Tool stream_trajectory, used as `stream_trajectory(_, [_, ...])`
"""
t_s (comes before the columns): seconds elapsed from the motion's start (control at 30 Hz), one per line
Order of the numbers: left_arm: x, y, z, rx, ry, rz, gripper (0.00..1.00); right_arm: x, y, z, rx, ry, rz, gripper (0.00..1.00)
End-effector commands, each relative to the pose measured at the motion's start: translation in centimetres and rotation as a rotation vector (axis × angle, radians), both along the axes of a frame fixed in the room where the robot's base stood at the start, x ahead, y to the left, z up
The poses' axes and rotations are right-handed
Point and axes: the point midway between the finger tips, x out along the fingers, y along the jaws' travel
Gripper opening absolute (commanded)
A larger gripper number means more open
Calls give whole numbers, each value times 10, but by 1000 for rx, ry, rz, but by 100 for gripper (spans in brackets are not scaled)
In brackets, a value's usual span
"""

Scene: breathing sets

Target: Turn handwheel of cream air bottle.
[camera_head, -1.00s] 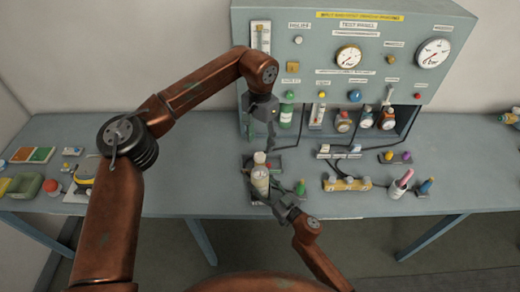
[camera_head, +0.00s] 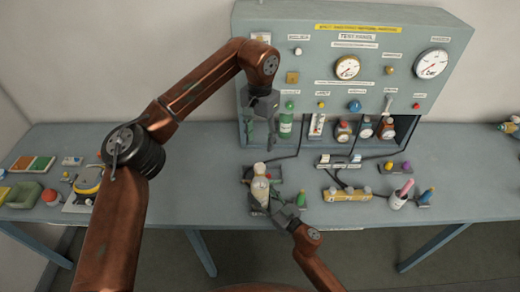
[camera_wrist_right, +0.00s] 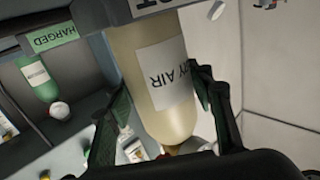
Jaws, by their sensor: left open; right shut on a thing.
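My right gripper (camera_head: 277,203) is shut on the bottle from the front right. In the right wrist view its fingers (camera_wrist_right: 158,110) lie on both sides of the cream body (camera_wrist_right: 148,60), whose white label reads in part "Y AIR". My left gripper (camera_head: 259,137) is open and empty, pointing down above and behind the bottle, apart from it.
The grey test panel (camera_head: 400,50) stands behind, with gauges and a lower bay holding a green bottle (camera_head: 285,125) and others. A small green-topped item (camera_head: 301,199) stands just right of the bottle.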

Motion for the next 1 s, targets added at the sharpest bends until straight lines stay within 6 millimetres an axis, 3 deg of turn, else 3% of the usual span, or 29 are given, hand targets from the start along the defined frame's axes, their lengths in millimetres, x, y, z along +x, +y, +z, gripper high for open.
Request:
stream_trajectory(0.17, [-1, -1, 1, 1, -2, 255, 47, 0, 0, 0, 1, 1, -1, 0])
stream_trajectory(1.0, [-3, -4, 0, 0, -9, 1918, 47, 0, 0, 0, 0, 0, -1, 0])
